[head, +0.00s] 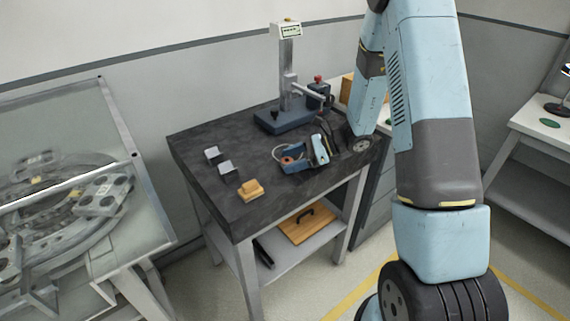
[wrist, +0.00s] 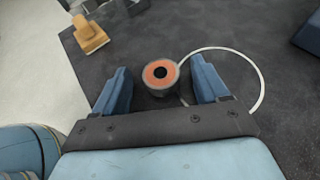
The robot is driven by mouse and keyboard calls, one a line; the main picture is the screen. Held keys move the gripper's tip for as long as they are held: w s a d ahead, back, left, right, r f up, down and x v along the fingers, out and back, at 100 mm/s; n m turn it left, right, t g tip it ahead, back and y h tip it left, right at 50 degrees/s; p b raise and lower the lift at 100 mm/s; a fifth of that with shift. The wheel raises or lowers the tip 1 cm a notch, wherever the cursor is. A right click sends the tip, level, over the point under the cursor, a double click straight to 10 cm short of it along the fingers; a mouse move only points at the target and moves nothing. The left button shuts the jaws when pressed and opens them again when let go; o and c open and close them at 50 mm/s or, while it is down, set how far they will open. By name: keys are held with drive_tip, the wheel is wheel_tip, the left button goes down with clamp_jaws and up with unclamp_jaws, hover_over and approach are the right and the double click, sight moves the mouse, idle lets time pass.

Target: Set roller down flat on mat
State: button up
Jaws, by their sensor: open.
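The roller (wrist: 160,73) has an orange end face with a dark centre hole and a grey outer side. In the wrist view it is seen nearly end-on, between the two blue fingers of my gripper (wrist: 161,68). The fingers are open, with a visible gap on each side of the roller. In the head view the roller (head: 287,160) shows small and reddish by my gripper (head: 302,156), low over the dark worktop (head: 232,207). A thin white loop (wrist: 262,88) lies right of the roller. I cannot make out a separate mat or whether the roller touches the surface.
A yellow-tan block (head: 251,191) sits near the worktop's front edge. Two small grey angled pieces (head: 226,168) stand left of my gripper. A gauge stand (head: 287,95) rises at the back. The worktop's left part is mostly clear.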

drive_tip(key=shift+c, duration=0.4)
drive_tip(key=c, duration=1.3)
